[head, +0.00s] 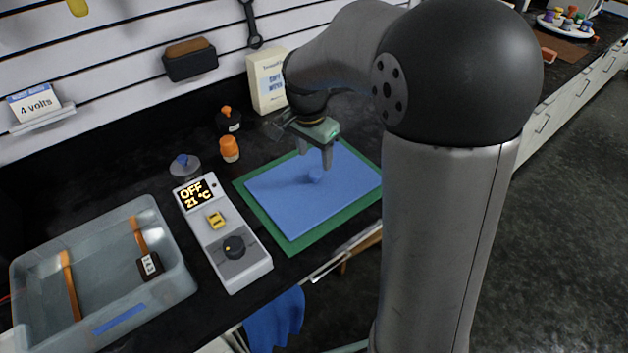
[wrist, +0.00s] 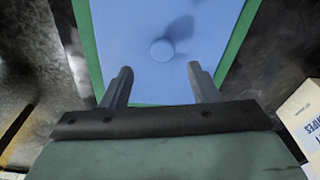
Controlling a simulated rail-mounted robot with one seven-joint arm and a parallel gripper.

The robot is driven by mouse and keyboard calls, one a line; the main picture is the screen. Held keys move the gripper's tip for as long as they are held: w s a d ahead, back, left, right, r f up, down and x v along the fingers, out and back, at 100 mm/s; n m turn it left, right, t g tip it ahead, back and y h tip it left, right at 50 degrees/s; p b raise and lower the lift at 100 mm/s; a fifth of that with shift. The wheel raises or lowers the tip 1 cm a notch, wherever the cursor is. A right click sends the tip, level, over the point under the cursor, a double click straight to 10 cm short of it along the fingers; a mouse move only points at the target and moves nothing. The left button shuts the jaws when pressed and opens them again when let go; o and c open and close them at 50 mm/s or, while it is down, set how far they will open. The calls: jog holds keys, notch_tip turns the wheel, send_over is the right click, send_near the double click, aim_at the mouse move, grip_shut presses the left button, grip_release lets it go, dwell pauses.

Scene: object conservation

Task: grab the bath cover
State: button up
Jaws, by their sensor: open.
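The bath cover (head: 290,205) is a flat blue panel with a small round blue knob (head: 315,176) near its middle. It lies on a green mat (head: 292,247) on the dark counter. My gripper (head: 314,160) is above the cover, close to the knob, with its fingers pointing down. In the wrist view the fingers (wrist: 160,85) are apart and empty. There the knob (wrist: 162,50) shows beyond the fingertips, roughly centred between them. A translucent bath (head: 175,262) stands at the left, uncovered, with orange strips and a small dark block inside.
A grey control unit (head: 222,232) with a lit display stands between bath and mat. An orange-capped jar (head: 229,149), a dark jar (head: 228,120) and a wipes box (head: 267,80) stand behind. A blue cloth (head: 275,320) hangs at the front edge.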

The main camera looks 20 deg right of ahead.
aim_at(315, 172)
jog(key=shift+w+d+f+p, duration=0.1)
jog(key=shift+w+f+p, duration=0.15)
jog(key=shift+f, duration=1.3)
jog(key=shift+w+f+p, duration=0.1)
jog(key=shift+f+p, duration=0.1)
jog(key=shift+f, duration=1.3)
jog(key=c, duration=1.1)
